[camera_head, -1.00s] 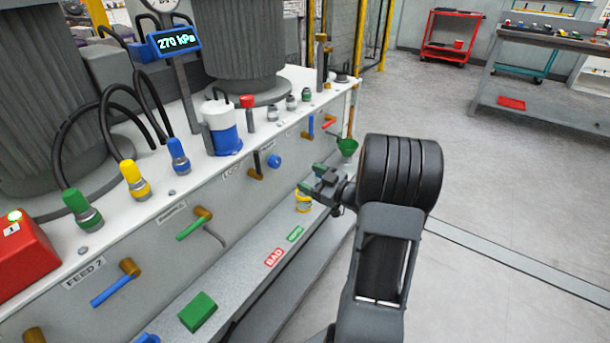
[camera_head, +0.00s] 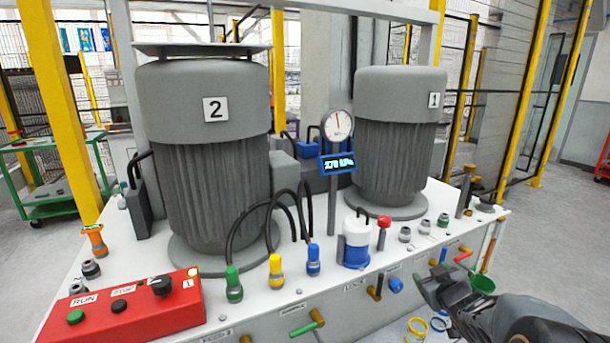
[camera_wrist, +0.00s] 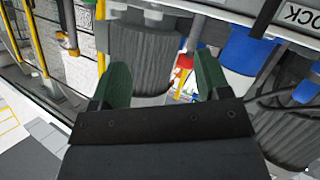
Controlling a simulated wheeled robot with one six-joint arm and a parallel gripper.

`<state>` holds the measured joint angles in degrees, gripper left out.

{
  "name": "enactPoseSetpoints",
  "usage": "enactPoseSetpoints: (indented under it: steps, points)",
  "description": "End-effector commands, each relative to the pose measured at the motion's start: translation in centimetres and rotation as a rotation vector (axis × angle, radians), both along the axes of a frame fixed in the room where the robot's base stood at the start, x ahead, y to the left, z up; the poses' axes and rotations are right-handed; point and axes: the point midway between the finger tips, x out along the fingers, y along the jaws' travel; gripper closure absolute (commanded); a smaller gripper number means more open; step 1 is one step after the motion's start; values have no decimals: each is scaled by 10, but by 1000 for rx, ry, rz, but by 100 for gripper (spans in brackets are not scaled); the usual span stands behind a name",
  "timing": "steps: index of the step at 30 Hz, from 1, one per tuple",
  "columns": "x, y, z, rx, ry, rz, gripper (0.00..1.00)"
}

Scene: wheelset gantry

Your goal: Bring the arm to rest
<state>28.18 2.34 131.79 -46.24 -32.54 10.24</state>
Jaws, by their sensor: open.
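My gripper (camera_head: 437,284) is at the lower right of the head view, in front of the machine's front panel. In the wrist view its two green fingers (camera_wrist: 160,85) stand apart with nothing between them near the tips. Behind them the wrist view shows a grey ribbed motor (camera_wrist: 143,55), a red knob and a blue-and-white container. My arm enters from the bottom right corner of the head view, and most of it is out of the picture.
The machine bench (camera_head: 270,305) fills the middle, with motors 2 (camera_head: 205,150) and 1 (camera_head: 400,130), a gauge (camera_head: 337,125), hoses and a red control box (camera_head: 135,312). Valve handles stick out of its front near my gripper. Open floor (camera_head: 555,235) lies at right.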

Motion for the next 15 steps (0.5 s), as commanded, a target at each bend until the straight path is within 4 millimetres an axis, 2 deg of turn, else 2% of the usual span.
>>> enactPoseSetpoints:
  steps: [1, 3, 5, 9, 15]
  points:
    - [-7, 12, 46, -1, 50, -58, 30]
    - [-23, 24, 72, 19, 142, -142, 30]
    - [-40, 36, 91, 49, 228, -202, 30]
    - [-88, 74, 124, 137, 441, -273, 30]
    - [-154, 127, 153, 252, 711, -269, 30]
